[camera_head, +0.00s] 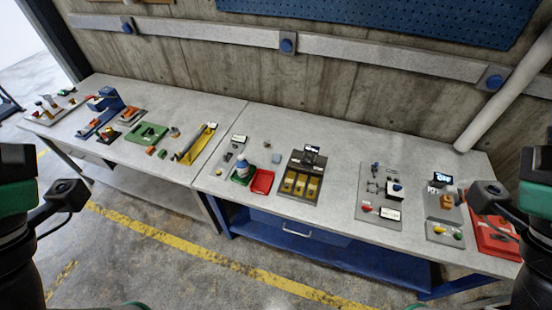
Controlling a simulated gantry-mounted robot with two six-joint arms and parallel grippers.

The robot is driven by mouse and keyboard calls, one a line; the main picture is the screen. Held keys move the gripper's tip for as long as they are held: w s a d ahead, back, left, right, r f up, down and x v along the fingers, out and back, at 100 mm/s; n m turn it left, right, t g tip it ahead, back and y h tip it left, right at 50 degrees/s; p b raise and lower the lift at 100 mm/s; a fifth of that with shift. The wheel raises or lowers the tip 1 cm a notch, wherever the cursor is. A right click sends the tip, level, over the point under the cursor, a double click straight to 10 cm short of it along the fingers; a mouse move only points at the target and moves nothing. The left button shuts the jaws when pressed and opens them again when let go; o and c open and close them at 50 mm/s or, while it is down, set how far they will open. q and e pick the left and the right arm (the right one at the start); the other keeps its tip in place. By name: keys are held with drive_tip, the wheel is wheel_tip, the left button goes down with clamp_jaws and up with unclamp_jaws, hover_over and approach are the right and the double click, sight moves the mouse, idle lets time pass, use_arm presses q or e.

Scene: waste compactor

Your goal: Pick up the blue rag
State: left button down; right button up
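I cannot clearly make out a blue rag. My left and right arms show only as dark and green parts at the left and right picture edges. No fingertips of either gripper show, and neither arm reaches over the tables.
The left table (180,104) holds several tools and fixtures. A white pipe (505,90) slants down at right.

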use_arm(q)
drive_tip(key=c, duration=1.5)
unclamp_jaws()
drive_tip(key=shift+c, duration=0.2)
drive_tip(key=o, duration=1.5)
